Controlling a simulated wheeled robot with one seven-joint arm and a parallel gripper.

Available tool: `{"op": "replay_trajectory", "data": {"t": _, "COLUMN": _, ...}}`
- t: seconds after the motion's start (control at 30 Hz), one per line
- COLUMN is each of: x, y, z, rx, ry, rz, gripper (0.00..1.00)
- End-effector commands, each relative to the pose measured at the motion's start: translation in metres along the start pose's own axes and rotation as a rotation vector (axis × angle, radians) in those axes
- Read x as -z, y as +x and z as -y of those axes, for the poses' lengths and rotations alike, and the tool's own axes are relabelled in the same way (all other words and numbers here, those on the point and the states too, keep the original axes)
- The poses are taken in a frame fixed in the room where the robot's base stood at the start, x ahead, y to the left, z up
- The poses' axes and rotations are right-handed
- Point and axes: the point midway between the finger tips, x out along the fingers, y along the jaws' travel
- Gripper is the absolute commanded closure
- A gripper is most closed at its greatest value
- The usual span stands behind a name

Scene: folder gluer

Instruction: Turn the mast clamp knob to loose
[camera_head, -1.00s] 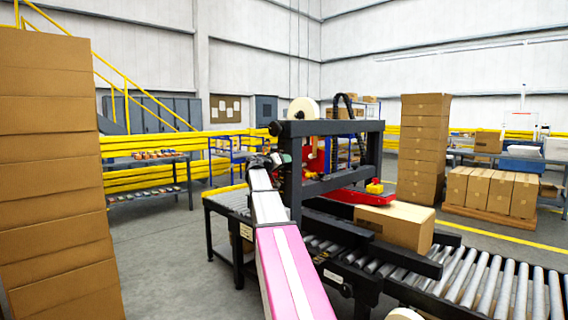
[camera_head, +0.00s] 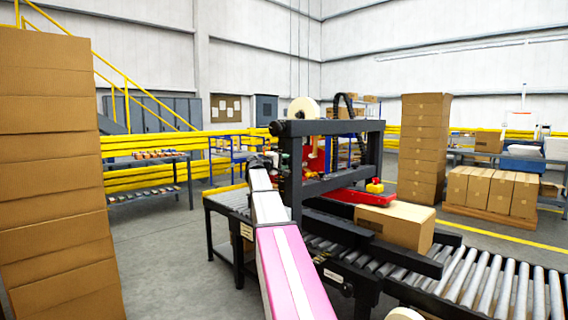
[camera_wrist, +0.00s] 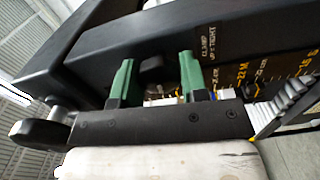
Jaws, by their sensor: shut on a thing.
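The mast clamp knob (camera_wrist: 152,70) is a small dark piece on the black mast, seen in the wrist view. My gripper (camera_wrist: 156,76) has two green fingers, one on each side of the knob, shut on it. The fingers partly hide the knob's sides, and its exact angle is hard to tell. White lettering (camera_wrist: 208,45) beside the right finger reads CLAMP, with "= TIGHT" below it. In the head view, my pink and white arm reaches to the near post of the black machine frame (camera_head: 340,128); the knob is hidden there.
A black rounded handle (camera_wrist: 38,132) juts out at the left of the wrist view. A yellow-marked scale (camera_wrist: 265,78) lies right of the knob. In the head view, a carton (camera_head: 397,224) sits on the roller conveyor, and stacked cardboard (camera_head: 55,170) fills the left side.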

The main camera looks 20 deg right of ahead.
Motion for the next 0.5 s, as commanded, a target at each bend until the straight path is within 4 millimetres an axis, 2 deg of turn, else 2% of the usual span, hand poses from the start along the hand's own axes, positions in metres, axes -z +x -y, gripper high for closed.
{"op": "replay_trajectory", "data": {"t": 0.2, "x": 0.0001, "y": -0.0004, "z": 0.0008, "rx": 0.001, "ry": -0.086, "rz": -0.001, "gripper": 0.83}}
{"op": "replay_trajectory", "data": {"t": 0.5, "x": 0.0001, "y": -0.0004, "z": 0.001, "rx": 0.001, "ry": -0.125, "rz": -0.001, "gripper": 0.83}}
